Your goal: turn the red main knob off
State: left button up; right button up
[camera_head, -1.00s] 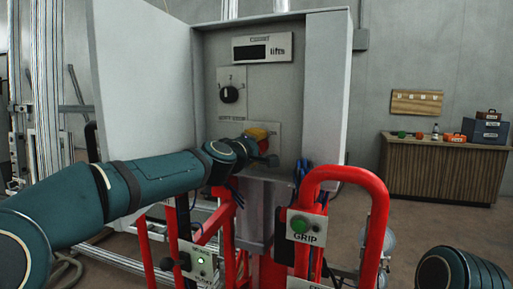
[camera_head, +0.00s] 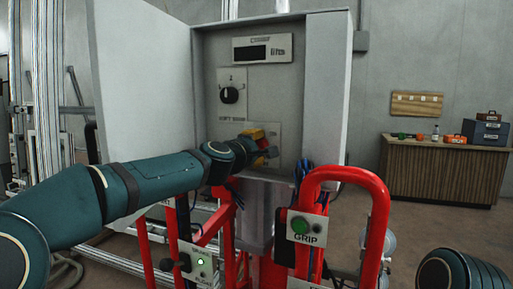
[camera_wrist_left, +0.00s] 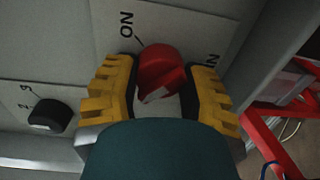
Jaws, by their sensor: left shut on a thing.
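The red main knob (camera_wrist_left: 160,68) sits on a light plate (camera_wrist_left: 190,22) in the left wrist view, with a pale mark on its near end. An "ON" label stands at its upper left, and another label at its right is partly hidden. My left gripper (camera_wrist_left: 160,92) has its yellow stepped fingers on both sides of the knob and is shut on it. In the head view the left gripper (camera_head: 259,141) is at the lower plate inside the open cabinet and mostly hides the knob. My right gripper is out of view.
A black knob (camera_head: 229,95) sits above on the same cabinet panel. A red frame (camera_head: 375,215) with a green GRIP button (camera_head: 300,225) rises in front. A wooden cabinet (camera_head: 440,170) stands at right.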

pick_arm(q)
jog(key=o, duration=1.2)
jog(key=v, duration=1.2)
jog(key=shift+r, duration=0.15)
